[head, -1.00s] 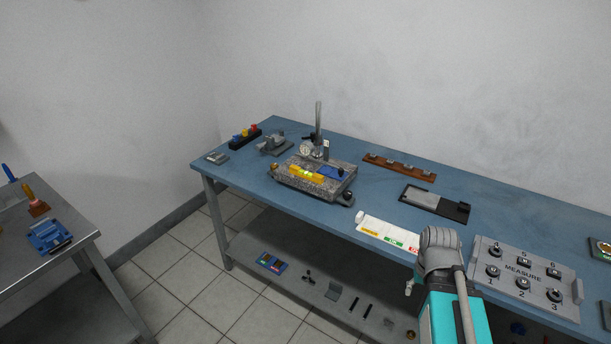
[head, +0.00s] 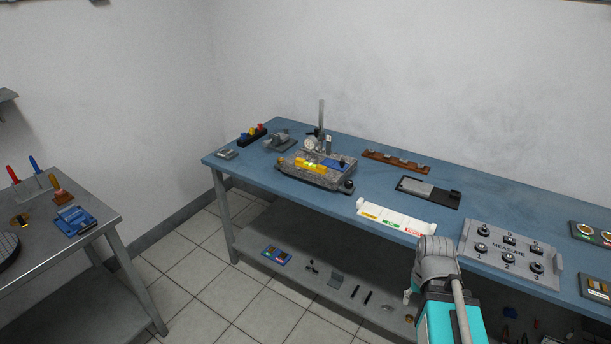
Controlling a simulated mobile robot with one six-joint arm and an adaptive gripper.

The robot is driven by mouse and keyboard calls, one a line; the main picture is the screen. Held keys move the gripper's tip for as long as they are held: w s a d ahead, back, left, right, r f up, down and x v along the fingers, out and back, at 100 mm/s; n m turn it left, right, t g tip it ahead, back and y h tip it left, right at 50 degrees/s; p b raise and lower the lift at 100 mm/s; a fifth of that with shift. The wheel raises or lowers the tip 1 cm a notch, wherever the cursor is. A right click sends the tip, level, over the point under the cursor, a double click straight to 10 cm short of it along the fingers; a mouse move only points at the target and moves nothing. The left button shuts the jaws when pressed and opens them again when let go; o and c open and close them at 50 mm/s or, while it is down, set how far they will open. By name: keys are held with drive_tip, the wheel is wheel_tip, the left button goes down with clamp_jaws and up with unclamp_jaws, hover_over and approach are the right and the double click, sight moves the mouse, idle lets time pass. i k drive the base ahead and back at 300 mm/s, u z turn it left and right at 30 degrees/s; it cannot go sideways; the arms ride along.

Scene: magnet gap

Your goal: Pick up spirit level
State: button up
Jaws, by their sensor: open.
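The spirit level looks to be the yellow bar (head: 309,163) with a brighter vial at its middle. It lies on top of the grey granite block (head: 318,179) on the blue workbench. A dial gauge stand (head: 321,130) rises behind it, and a small blue item (head: 331,163) lies beside it on the block. My gripper (head: 408,297) shows only in small part at the lower right, at the bench's front edge. It is open, apart from the level, well to its right and nearer me. My own arm hides most of it.
A white tray (head: 397,218) with coloured labels and a grey MEASURE panel (head: 509,256) lie near the bench front. A grey and black fixture (head: 428,191) and a brown rack (head: 396,162) lie behind. A metal side table (head: 95,213) stands left.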

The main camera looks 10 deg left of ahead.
sight(319, 168)
drive_tip(key=k, duration=0.85)
drive_tip(key=u, duration=0.45)
drive_tip(key=i, duration=1.95)
drive_tip(key=z, duration=0.5)
